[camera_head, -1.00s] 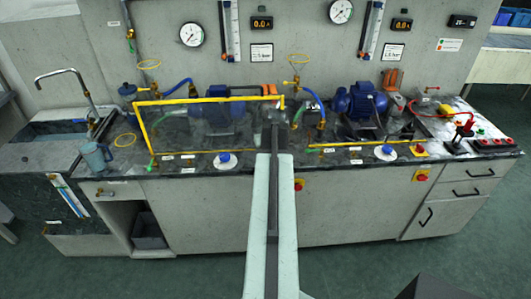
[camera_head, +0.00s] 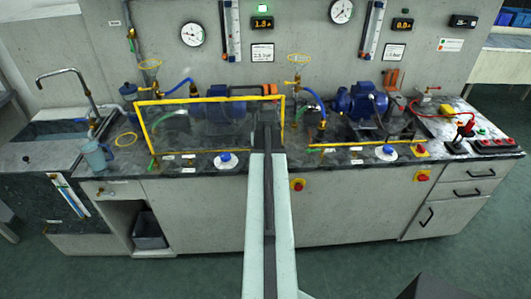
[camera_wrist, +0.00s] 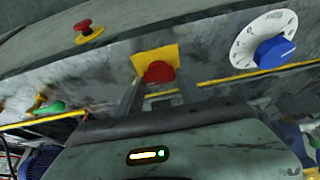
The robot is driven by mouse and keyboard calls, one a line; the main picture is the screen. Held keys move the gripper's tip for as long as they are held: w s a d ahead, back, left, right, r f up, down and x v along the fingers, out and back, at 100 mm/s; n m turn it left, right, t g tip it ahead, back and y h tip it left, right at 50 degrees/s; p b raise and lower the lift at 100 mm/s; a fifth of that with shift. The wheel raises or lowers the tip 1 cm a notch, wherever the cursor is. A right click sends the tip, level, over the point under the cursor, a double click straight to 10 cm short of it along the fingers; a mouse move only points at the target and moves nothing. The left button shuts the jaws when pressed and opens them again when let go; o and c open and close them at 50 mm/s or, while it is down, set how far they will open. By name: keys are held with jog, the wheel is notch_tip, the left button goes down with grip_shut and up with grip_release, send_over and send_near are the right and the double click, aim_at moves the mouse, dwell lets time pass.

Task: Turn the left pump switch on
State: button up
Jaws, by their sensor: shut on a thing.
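In the wrist view, a red switch knob (camera_wrist: 160,71) on a yellow plate (camera_wrist: 150,57) sits between my two fingers. My gripper (camera_wrist: 157,86) is shut on this knob. In the head view my arm hides both the gripper and this switch. The left pump (camera_head: 222,106) is blue and stands behind a clear guard with a yellow frame (camera_head: 205,98). Above it, a green light (camera_head: 262,8) is lit and the left display (camera_head: 262,23) reads about 1.8.
A white dial with a blue knob (camera_wrist: 273,52) is beside the switch. A red mushroom button (camera_wrist: 83,25) is on the other side. A second pump (camera_head: 360,102) and red-and-yellow controls (camera_head: 420,150) stand to the right. A jug (camera_head: 96,156) is by the sink.

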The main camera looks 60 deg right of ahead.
jog(key=o, duration=1.4)
jog(key=p+v, duration=0.7)
jog(key=shift+s+a+r, duration=0.1)
jog(key=shift+a+r, duration=0.1)
jog(key=shift+r, duration=0.15)
